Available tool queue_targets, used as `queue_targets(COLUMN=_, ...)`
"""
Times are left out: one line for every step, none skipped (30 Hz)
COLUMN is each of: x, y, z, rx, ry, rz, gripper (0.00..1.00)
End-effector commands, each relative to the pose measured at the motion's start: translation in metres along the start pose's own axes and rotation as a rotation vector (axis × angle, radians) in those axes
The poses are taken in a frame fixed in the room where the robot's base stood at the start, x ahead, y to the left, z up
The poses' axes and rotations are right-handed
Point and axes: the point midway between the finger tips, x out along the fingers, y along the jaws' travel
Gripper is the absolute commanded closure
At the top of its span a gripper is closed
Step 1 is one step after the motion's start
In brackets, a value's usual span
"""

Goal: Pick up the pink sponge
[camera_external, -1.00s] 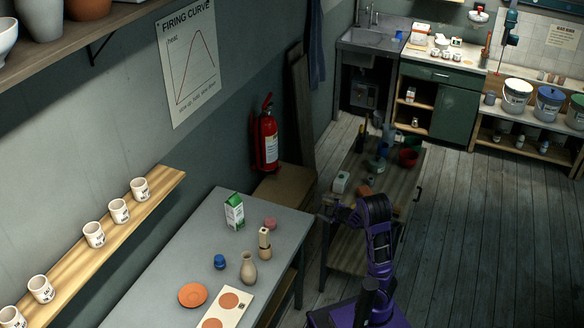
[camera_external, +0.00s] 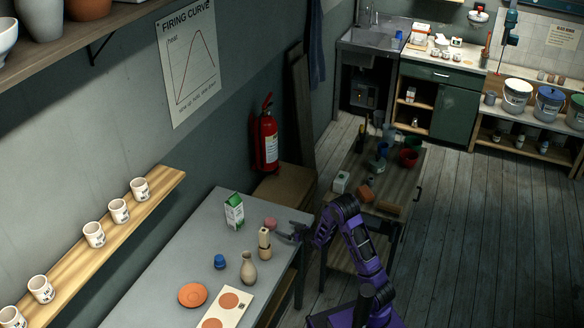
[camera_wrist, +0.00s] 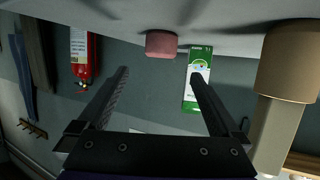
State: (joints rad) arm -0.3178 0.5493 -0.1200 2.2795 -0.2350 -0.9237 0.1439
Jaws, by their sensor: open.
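The pink sponge (camera_external: 271,224) lies on the grey table (camera_external: 165,262) near its far right end, beside a green-and-white carton (camera_external: 234,211). My gripper (camera_external: 284,233) is at the right edge of the table, just right of the sponge and apart from it. In the wrist view the sponge (camera_wrist: 161,44) shows as a small pink block ahead, between and beyond the two fingers. My gripper (camera_wrist: 160,80) has its fingers spread, with nothing between them. The carton (camera_wrist: 197,80) appears behind the right finger.
A tan wooden piece (camera_external: 264,243) stands close to my gripper; a beige vase (camera_external: 248,268) and blue item (camera_external: 219,261) are nearer. An orange dish (camera_external: 192,294) lies on the table. A fire extinguisher (camera_external: 267,140) hangs on the wall. A wooden cart (camera_external: 345,222) stands right.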

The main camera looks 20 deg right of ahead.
Motion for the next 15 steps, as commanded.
queue_targets(x=0.012, y=-0.001, z=0.001, rx=-0.002, ry=0.0, rz=-0.002, gripper=0.0)
queue_targets(x=0.018, y=-0.001, z=0.001, rx=-0.002, ry=0.001, rz=-0.002, gripper=0.0)
queue_targets(x=0.026, y=-0.001, z=0.001, rx=-0.002, ry=-0.001, rz=-0.002, gripper=0.0)
queue_targets(x=0.032, y=-0.001, z=0.001, rx=-0.002, ry=0.0, rz=-0.002, gripper=0.0)
queue_targets(x=0.036, y=-0.001, z=0.001, rx=-0.002, ry=0.0, rz=-0.002, gripper=0.0)
queue_targets(x=0.042, y=-0.001, z=0.001, rx=-0.002, ry=0.0, rz=-0.002, gripper=0.0)
queue_targets(x=0.045, y=-0.001, z=0.0, rx=-0.002, ry=0.0, rz=-0.002, gripper=0.0)
queue_targets(x=0.048, y=-0.001, z=0.0, rx=-0.002, ry=0.0, rz=-0.002, gripper=0.0)
queue_targets(x=0.051, y=-0.001, z=0.0, rx=-0.002, ry=-0.001, rz=-0.002, gripper=0.0)
queue_targets(x=0.053, y=-0.001, z=0.0, rx=-0.002, ry=-0.001, rz=-0.002, gripper=0.0)
queue_targets(x=0.054, y=-0.001, z=0.0, rx=-0.003, ry=0.0, rz=-0.002, gripper=0.0)
queue_targets(x=0.056, y=-0.001, z=0.0, rx=-0.003, ry=0.0, rz=-0.002, gripper=0.0)
queue_targets(x=0.058, y=-0.001, z=0.0, rx=-0.003, ry=0.0, rz=-0.002, gripper=0.0)
queue_targets(x=0.06, y=-0.001, z=-0.001, rx=-0.003, ry=0.0, rz=-0.002, gripper=0.0)
queue_targets(x=0.065, y=-0.001, z=-0.001, rx=-0.003, ry=0.001, rz=-0.002, gripper=0.0)
